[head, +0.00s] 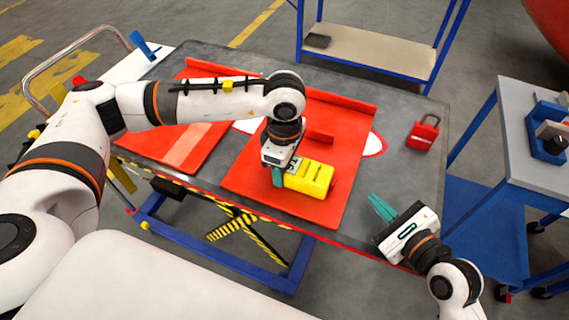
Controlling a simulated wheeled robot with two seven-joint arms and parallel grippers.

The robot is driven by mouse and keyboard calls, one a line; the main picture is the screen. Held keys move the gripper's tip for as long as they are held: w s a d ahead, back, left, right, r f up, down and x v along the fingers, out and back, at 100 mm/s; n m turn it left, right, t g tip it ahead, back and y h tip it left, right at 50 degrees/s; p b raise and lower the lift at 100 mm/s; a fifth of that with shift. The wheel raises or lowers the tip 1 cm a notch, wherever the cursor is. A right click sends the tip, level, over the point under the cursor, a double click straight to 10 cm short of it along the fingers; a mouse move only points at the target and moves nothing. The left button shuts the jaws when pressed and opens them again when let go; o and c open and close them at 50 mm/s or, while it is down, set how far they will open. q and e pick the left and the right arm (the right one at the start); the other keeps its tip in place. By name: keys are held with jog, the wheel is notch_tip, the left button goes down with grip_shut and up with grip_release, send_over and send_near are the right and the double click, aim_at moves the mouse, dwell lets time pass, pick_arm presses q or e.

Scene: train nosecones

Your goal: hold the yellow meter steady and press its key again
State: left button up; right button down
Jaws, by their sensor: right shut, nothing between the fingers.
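The yellow meter (312,179) lies on the red panel on the cart, with dark markings on its upper face. My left gripper (279,175) points down at the meter's left end. One teal finger shows against that end; the other is hidden, so its grip on the meter is unclear. The meter's key cannot be made out. My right gripper (381,208) is shut and empty, its teal fingers together. It is to the right of and nearer than the meter, apart from it, over the cart's front right part.
The red panel (352,130) has raised ledges. A red padlock (423,132) sits on the grey cart top (400,165) at right. A grey side table (530,115) with a blue holder (546,130) stands further right. A blue-framed shelf (370,52) is behind.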

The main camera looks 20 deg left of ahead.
pick_arm(q)
jog(key=shift+s+f, duration=0.1)
jog(key=shift+f, duration=0.05)
pick_arm(e)
jog(key=shift+d, duration=0.1)
pick_arm(q)
jog(key=o, duration=1.3)
notch_tip(320, 180, up, 12)
jog(key=shift+r, duration=0.1)
